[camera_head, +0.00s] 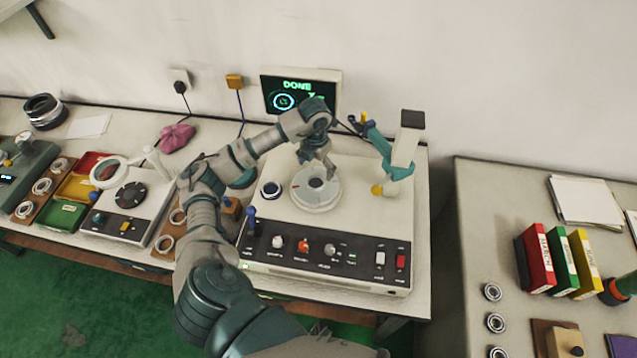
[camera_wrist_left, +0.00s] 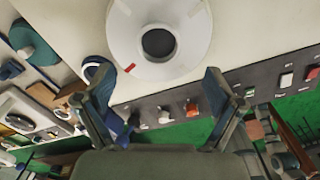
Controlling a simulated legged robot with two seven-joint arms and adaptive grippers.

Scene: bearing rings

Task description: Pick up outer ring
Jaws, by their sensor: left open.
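My left gripper (camera_head: 318,167) is open and empty, pointing down over the round white platform (camera_head: 316,203) of the test machine. In the left wrist view its two fingers (camera_wrist_left: 163,92) are apart, with the platform (camera_wrist_left: 185,64) ahead of them; it has a dark round centre and a red mark. A dark-rimmed ring (camera_head: 270,190) is on the machine top just left of the platform; it also shows in the left wrist view (camera_wrist_left: 94,68), partly hidden by a finger. I cannot tell for certain which part is the outer ring. My right gripper is out of view.
The machine has a front control panel (camera_head: 325,256), a screen reading DONE (camera_head: 298,91) and a teal-and-white arm (camera_head: 398,165) at right. Coloured bins (camera_head: 75,187) and small rings stand left. The right table holds binders (camera_head: 560,262) and several bearings (camera_head: 495,322).

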